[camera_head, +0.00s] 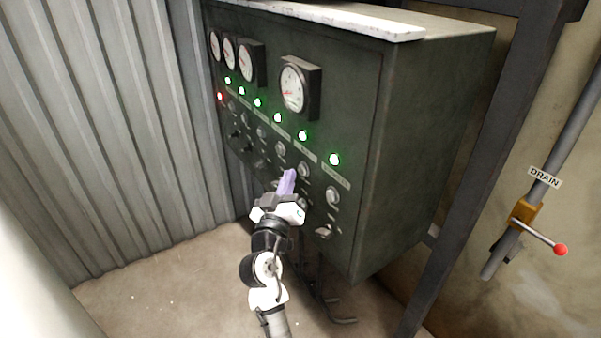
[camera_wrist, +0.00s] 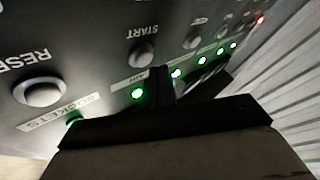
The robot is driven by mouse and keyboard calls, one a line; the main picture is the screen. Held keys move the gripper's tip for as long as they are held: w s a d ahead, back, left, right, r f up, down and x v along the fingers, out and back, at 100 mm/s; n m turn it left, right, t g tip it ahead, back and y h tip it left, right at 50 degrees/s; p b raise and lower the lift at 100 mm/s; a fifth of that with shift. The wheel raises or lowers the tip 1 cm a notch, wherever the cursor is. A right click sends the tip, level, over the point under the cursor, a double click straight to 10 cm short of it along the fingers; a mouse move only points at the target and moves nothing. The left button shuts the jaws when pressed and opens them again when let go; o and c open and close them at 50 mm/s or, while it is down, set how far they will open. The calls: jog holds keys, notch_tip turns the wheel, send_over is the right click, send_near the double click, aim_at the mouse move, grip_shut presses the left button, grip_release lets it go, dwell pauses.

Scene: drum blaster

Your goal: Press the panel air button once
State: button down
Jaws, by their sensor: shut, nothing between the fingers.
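The dark green control panel (camera_head: 345,75) carries rows of round buttons, lit lamps and gauges. In the wrist view a strip that seems to read AIR (camera_wrist: 137,78) lies between a lit green lamp (camera_wrist: 137,93) and a round grey button (camera_wrist: 142,54) marked START. In the head view, what looks like this button (camera_head: 304,170) is second from the right in its row. My gripper (camera_head: 289,172) has its pale purple fingers shut and empty, just left of that button. The dark fingertips also show in the wrist view (camera_wrist: 160,75). I cannot tell whether they touch the panel.
A larger RESET button (camera_wrist: 40,92) sits by the SOCKETS strip (camera_wrist: 60,112). A yellow DRAIN valve (camera_head: 525,214) with a red-knobbed lever is at the right. A corrugated wall (camera_head: 110,120) stands at the left. Several other buttons and knobs are close to my gripper.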

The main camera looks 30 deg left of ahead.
jog(key=shift+s+a+b, duration=0.3)
jog(key=shift+s+b, duration=0.05)
jog(key=shift+s, duration=0.45)
jog(key=shift+s+a+b, duration=0.3)
jog(key=shift+s+a, duration=0.05)
jog(key=shift+s, duration=0.45)
jog(key=shift+s+a+b, duration=0.3)
jog(key=shift+s+b, duration=0.05)
jog(key=shift+s, duration=0.45)
jog(key=shift+r, duration=0.1)
